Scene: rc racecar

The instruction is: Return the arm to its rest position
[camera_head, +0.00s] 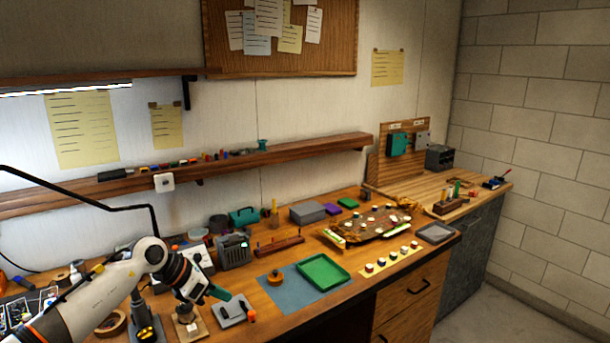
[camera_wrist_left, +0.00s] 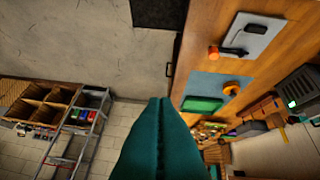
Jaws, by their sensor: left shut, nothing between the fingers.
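My left arm (camera_head: 85,297) comes in from the lower left over the wooden workbench (camera_head: 340,286). My left gripper (camera_head: 219,293) has teal fingers and is above the bench front, near a grey plate with an orange-capped tool (camera_head: 236,312). In the left wrist view the two teal fingers (camera_wrist_left: 160,102) are pressed together with nothing between them. They point out past the bench edge, over the floor. My right gripper is not in view.
A green tray (camera_head: 323,272) lies on a blue mat (camera_head: 280,292) right of my gripper. Behind are a grey radio-like box (camera_head: 234,251) and a shelf (camera_head: 270,148). A car chassis (camera_head: 372,226) sits farther right. The wrist view shows a wooden shelf unit (camera_wrist_left: 42,104) across open floor.

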